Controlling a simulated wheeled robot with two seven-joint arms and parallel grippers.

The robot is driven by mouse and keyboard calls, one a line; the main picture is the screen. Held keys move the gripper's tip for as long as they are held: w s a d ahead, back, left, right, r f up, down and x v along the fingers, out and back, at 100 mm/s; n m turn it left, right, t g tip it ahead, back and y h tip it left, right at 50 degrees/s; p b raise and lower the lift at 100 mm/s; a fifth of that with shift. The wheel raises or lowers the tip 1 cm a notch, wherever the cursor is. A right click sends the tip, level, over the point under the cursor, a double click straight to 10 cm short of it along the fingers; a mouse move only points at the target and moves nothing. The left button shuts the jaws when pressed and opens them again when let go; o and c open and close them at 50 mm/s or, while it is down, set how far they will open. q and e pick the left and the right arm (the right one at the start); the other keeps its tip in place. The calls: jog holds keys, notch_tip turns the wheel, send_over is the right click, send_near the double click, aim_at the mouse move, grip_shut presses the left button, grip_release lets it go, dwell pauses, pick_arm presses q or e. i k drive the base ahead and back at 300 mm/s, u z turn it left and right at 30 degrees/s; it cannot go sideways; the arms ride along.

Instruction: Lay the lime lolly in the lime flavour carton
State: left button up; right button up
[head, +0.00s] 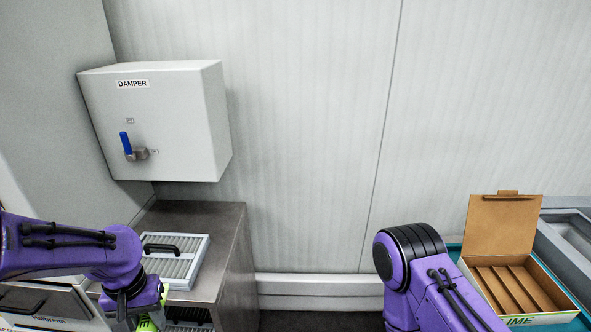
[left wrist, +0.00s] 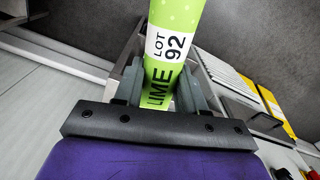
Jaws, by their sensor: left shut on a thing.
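The lime lolly, in a bright green wrapper (left wrist: 178,17) marked "LIME" and "LOT 92", is between the two fingers of my left gripper (left wrist: 160,84), which is shut on it. In the head view my left gripper (head: 147,318) is at the bottom left, with only a little of the green wrapper showing. The lime flavour carton (head: 543,320) is at the lower right of the head view, marked "LIME" on its front. Its brown lid stands open and dividers split its inside into long slots. My left gripper is far left of the carton. My right gripper is out of view.
A grey damper box (head: 190,120) with a blue lever hangs on the wall. Below it, a metal cabinet (head: 225,235) bears a slatted filter panel (head: 185,270) with a black handle. My right arm rises left of the carton. A grey basin (head: 575,240) is at the far right.

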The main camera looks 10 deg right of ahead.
aim_at(500, 294)
jog(key=z, duration=0.5)
jog(key=i, duration=1)
jog(key=z, duration=2.75)
jog(key=i, duration=0.5)
